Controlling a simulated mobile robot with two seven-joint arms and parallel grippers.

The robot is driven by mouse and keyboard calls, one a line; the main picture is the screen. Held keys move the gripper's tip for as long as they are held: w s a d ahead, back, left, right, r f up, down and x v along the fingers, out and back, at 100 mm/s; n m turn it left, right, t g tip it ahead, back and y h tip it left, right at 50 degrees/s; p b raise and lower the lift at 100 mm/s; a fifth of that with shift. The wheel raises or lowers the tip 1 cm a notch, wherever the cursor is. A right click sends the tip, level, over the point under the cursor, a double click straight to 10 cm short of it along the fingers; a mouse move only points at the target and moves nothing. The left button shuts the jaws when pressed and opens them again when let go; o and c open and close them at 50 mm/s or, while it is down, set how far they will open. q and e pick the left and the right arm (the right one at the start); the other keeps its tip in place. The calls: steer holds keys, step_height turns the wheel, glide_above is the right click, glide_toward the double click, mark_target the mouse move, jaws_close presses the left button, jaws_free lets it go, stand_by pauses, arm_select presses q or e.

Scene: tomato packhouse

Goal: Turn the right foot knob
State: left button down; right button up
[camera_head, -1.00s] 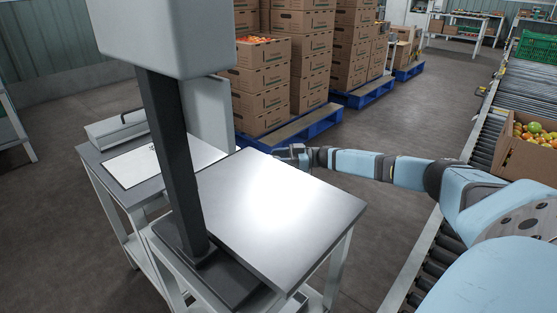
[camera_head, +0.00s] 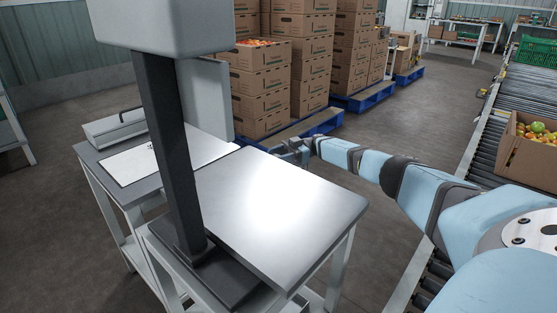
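A scale with a steel platform (camera_head: 278,205) stands on a white-framed table, with a dark column (camera_head: 172,150) and a grey head box (camera_head: 160,20) at its left. No foot knob can be made out; the platform hides what is beneath it. My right arm comes in from the right. Its gripper (camera_head: 294,150) is at the far edge of the platform, small and partly hidden by that edge, so its finger opening cannot be told. My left gripper is not in view.
A side table (camera_head: 118,190) with a white sheet (camera_head: 140,165) and a flat grey device (camera_head: 115,130) adjoins on the left. Stacked cartons (camera_head: 262,85) on blue pallets (camera_head: 315,126) stand behind. A roller conveyor (camera_head: 480,140) with a tomato box (camera_head: 527,160) runs along the right.

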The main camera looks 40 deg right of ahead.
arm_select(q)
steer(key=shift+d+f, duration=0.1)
arm_select(e)
steer(key=shift+w+n+g, duration=0.1)
steer(key=shift+n+g, duration=0.4)
steer(key=shift+g, duration=0.3)
steer(key=o, duration=0.6)
steer(key=shift+r+p, duration=0.3)
steer(key=shift+r, duration=0.05)
arm_select(q)
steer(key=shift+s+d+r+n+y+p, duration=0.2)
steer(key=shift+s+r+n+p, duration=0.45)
steer(key=shift+p, duration=0.85)
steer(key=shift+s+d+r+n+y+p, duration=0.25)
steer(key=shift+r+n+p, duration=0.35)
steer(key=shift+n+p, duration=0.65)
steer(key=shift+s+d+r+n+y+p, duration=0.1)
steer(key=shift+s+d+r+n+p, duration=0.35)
steer(key=shift+p, duration=1.3)
arm_select(e)
steer(key=shift+r, duration=9.65)
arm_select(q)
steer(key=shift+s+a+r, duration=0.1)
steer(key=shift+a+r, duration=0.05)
arm_select(e)
steer(key=shift+o, duration=0.3)
